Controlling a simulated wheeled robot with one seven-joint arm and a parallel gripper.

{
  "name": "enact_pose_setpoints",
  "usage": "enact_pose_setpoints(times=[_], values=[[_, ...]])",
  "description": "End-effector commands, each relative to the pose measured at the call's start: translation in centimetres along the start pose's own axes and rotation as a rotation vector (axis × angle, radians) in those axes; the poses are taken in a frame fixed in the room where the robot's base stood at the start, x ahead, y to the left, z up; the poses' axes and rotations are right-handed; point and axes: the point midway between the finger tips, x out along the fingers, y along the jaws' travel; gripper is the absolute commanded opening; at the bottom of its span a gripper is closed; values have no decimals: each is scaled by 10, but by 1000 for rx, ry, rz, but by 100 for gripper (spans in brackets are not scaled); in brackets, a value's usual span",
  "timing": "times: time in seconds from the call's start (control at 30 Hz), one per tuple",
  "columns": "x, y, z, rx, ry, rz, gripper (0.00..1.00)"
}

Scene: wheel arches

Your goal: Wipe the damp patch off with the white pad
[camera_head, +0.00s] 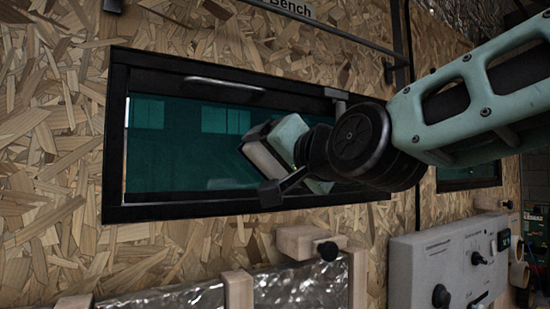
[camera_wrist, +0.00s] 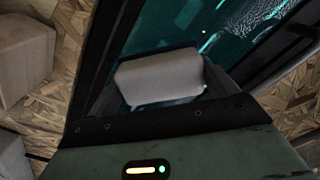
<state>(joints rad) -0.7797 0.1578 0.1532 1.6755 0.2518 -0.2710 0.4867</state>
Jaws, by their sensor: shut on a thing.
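My gripper (camera_head: 268,164) is shut on the white pad (camera_head: 262,158), in front of a dark teal window pane (camera_head: 165,150). In the wrist view the pad (camera_wrist: 160,78) sits between the jaws, pale and block-shaped, with the pane (camera_wrist: 160,22) behind it. The pad is close to the glass, but I cannot tell whether it touches. A faint paler smudge (camera_head: 222,184) shows low on the pane left of the gripper; I cannot tell whether it is the damp patch. My gripper and arm hide the pane's right part.
A black frame (camera_head: 117,140) borders the pane, set in a chipboard wall (camera_head: 50,130). Below are wooden blocks (camera_head: 297,241) and silver foil (camera_head: 300,288). A grey control box (camera_head: 440,265) with knobs stands lower right. The pane's left half is unobstructed.

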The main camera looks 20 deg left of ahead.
Motion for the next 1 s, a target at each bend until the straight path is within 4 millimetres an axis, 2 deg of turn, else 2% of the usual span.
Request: enact_pose_setpoints(times=[1.0], values=[[15,-1,-1,0,1,-1,67]])
